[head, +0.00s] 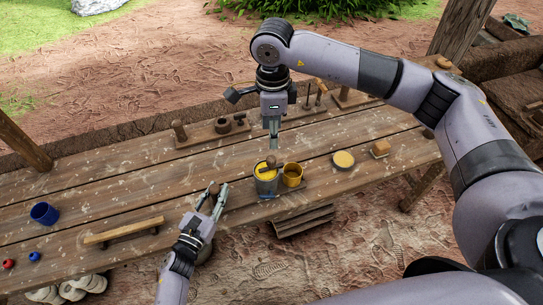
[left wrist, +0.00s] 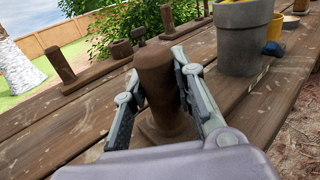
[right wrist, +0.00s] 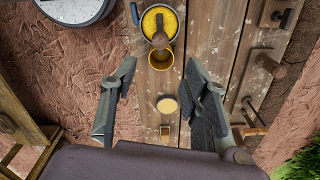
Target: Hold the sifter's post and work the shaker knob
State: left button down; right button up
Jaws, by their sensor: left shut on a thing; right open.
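The sifter's brown wooden post (left wrist: 156,90) stands upright between the fingers of my left gripper (head: 212,200), which is shut on it. The post's rounded top (head: 214,189) shows in the head view. A grey pot (head: 267,185) with yellow contents stands to the right of the post. A brown shaker knob (head: 271,159) sits above the pot's rim. In the right wrist view the knob (right wrist: 160,39) overlaps the edge of a yellow cup. My right gripper (right wrist: 162,68) is open and empty, pointing down above the knob. How the post joins the sifter is hidden.
The yellow cup (head: 292,174) stands close to the pot's right. A yellow disc (head: 343,159) and a small wooden block (head: 380,148) lie farther right. A blue cup (head: 44,213), two small balls and a wooden bar (head: 124,231) are at left. Wooden racks line the table's back edge.

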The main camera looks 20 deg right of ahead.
aim_at(271, 158)
dwell(0.4)
jog(key=f, duration=1.1)
jog(key=shift+a+f, duration=0.2)
jog(key=shift+f, duration=0.2)
grip_shut()
dwell(0.5)
